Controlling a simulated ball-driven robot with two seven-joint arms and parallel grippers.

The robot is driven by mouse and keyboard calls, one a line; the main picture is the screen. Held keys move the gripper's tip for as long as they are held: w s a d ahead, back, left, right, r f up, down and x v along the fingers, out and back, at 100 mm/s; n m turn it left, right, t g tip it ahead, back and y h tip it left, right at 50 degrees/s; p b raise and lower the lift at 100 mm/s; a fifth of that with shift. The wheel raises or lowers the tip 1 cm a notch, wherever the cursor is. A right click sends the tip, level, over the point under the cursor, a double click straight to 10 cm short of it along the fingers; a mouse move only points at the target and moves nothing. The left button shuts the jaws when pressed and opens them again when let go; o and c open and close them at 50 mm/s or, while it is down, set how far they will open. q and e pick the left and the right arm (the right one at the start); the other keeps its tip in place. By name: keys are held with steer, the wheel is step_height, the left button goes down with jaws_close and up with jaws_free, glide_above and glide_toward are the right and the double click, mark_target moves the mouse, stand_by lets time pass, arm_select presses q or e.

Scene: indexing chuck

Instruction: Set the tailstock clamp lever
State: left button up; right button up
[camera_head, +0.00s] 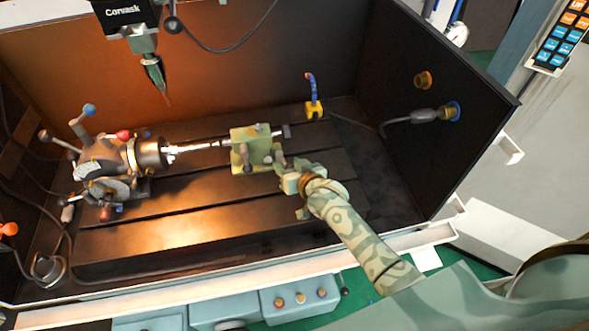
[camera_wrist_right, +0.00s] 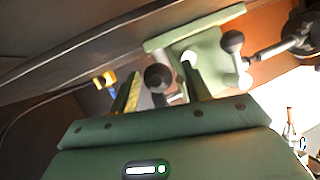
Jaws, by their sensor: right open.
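The green tailstock (camera_head: 250,150) stands on the slotted table, right of the indexing chuck (camera_head: 150,153). A thin bright shaft runs between them. My right gripper (camera_head: 285,168) is open at the tailstock's right front side. In the right wrist view, a dark ball knob (camera_wrist_right: 158,77) shows between or just beyond the open fingers of the right gripper (camera_wrist_right: 163,88); I cannot tell whether they touch it. A grey two-ball lever (camera_wrist_right: 238,60) stands on the tailstock (camera_wrist_right: 205,55), right of the fingers. Which one is the clamp lever is unclear. My left gripper is not in view.
A yellow block with a blue hose (camera_head: 314,108) stands behind and right of the tailstock. A spindle head (camera_head: 150,65) hangs above the table's back left. Dark enclosure walls surround the table. The slotted table's front middle (camera_head: 190,220) is clear.

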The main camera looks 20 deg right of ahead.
steer(key=p+v, duration=0.4)
steer(key=v, duration=1.2)
steer(key=shift+s+f, duration=0.1)
steer(key=shift+s, duration=0.05)
